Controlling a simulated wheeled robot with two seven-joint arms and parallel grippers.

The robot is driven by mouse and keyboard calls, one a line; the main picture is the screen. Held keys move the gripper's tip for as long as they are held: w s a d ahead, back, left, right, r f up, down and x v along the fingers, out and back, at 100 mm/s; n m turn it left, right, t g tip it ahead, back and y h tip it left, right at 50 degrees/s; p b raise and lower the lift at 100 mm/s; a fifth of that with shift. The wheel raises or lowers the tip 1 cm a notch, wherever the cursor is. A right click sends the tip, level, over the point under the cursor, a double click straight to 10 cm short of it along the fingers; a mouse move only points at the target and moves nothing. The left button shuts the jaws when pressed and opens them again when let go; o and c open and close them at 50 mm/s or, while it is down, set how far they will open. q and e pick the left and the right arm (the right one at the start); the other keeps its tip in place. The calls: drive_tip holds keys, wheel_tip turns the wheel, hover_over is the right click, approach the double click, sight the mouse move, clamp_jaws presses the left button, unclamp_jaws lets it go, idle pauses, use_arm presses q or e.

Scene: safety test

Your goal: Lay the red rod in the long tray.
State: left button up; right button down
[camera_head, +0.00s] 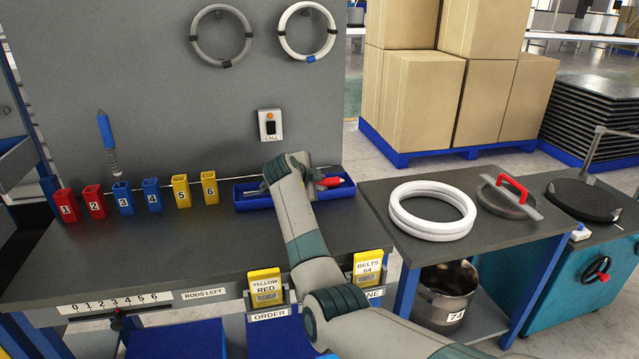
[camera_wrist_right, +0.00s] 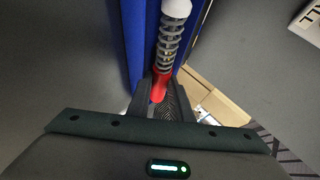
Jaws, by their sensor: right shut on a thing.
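The long blue tray (camera_head: 246,203) lies on the grey bench near the back panel; its walls also show in the wrist view (camera_wrist_right: 133,40). My right gripper (camera_head: 312,178) is over the tray and hides its middle. It is shut on the red rod (camera_head: 331,182), whose red end shows to the right of the gripper. In the right wrist view the rod (camera_wrist_right: 161,84) has a red end, a grey coiled shaft and a pale tip. It runs lengthwise between the tray walls. I cannot tell whether it touches the floor. My left gripper is out of view.
Numbered holders stand left of the tray: red (camera_head: 66,206), blue (camera_head: 123,199) and yellow (camera_head: 181,191). White rings (camera_head: 402,213) lie on the right-hand table. The bench front left of my arm is clear.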

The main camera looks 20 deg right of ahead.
drive_tip(key=shift+s+a+f, duration=0.1)
drive_tip(key=shift+s+f, duration=0.15)
drive_tip(key=shift+f, duration=0.7)
drive_tip(key=c, duration=1.6)
unclamp_jaws()
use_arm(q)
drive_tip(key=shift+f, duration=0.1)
use_arm(e)
drive_tip(key=shift+a, duration=0.55)
drive_tip(key=shift+s+a+r, duration=0.2)
drive_tip(key=shift+a+r, duration=0.05)
drive_tip(key=shift+a, duration=0.05)
drive_tip(key=shift+o, duration=0.4)
drive_tip(key=v, duration=0.6)
drive_tip(key=shift+s+r+b, duration=0.1)
drive_tip(key=shift+r+b, duration=0.2)
drive_tip(key=shift+r, duration=0.3)
use_arm(q)
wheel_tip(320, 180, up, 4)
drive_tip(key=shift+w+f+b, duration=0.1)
drive_tip(key=shift+b, duration=0.2)
use_arm(e)
drive_tip(key=r+v, duration=0.1)
drive_tip(key=v, duration=0.8)
drive_tip(key=shift+d+r, duration=0.15)
drive_tip(key=shift+r, duration=0.05)
